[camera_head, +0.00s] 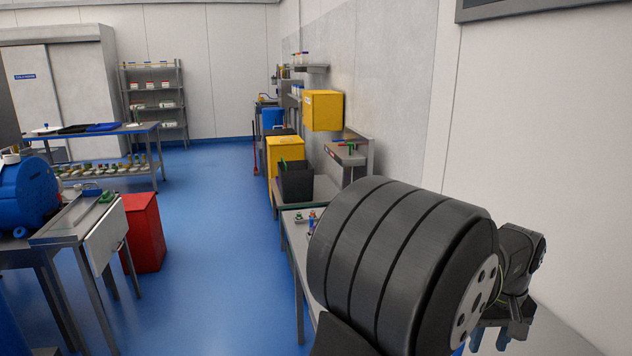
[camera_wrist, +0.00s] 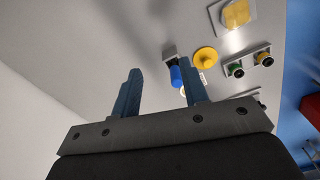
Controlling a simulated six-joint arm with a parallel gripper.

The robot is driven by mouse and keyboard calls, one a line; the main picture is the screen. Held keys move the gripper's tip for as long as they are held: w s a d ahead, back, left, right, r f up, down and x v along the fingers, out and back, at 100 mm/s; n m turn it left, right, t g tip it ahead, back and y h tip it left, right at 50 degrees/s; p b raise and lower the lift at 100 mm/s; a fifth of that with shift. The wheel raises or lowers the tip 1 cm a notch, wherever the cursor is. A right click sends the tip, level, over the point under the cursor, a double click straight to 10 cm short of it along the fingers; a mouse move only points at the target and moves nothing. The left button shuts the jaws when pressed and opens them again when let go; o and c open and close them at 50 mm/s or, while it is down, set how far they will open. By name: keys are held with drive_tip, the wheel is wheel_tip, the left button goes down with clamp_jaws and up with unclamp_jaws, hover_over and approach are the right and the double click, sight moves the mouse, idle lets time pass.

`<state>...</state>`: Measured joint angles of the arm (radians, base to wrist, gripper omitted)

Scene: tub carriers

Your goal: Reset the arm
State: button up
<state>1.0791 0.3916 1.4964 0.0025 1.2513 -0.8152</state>
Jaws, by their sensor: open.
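My gripper (camera_head: 489,340) shows at the lower right of the head view, partly hidden behind my own large dark arm link. In the wrist view its two blue fingers (camera_wrist: 160,95) stand apart with nothing between them. The gripper is open and empty. Past the fingertips lies a pale grey surface (camera_wrist: 150,40). A yellow round piece (camera_wrist: 205,57) and a blue piece (camera_wrist: 176,77) lie beyond the right finger, apart from it as far as I can tell.
A grey workbench (camera_head: 296,240) runs along the right wall, partly hidden by my arm. A black bin (camera_head: 296,184) and a yellow bin (camera_head: 285,150) stand farther along. A red bin (camera_head: 143,233) and a blue machine (camera_head: 28,195) are at left. The blue floor between is clear.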

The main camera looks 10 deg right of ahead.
drive_tip(key=w+a+f, duration=0.2)
drive_tip(key=w+a, duration=0.4)
drive_tip(key=w, duration=0.5)
drive_tip(key=w+a+f, duration=0.3)
drive_tip(key=w+a, duration=0.6)
drive_tip(key=a, duration=0.4)
drive_tip(key=w+a+f, duration=0.3)
drive_tip(key=w+a, duration=0.7)
drive_tip(key=a, duration=0.4)
drive_tip(key=shift+w+a, duration=0.2)
drive_tip(key=shift+a, duration=0.05)
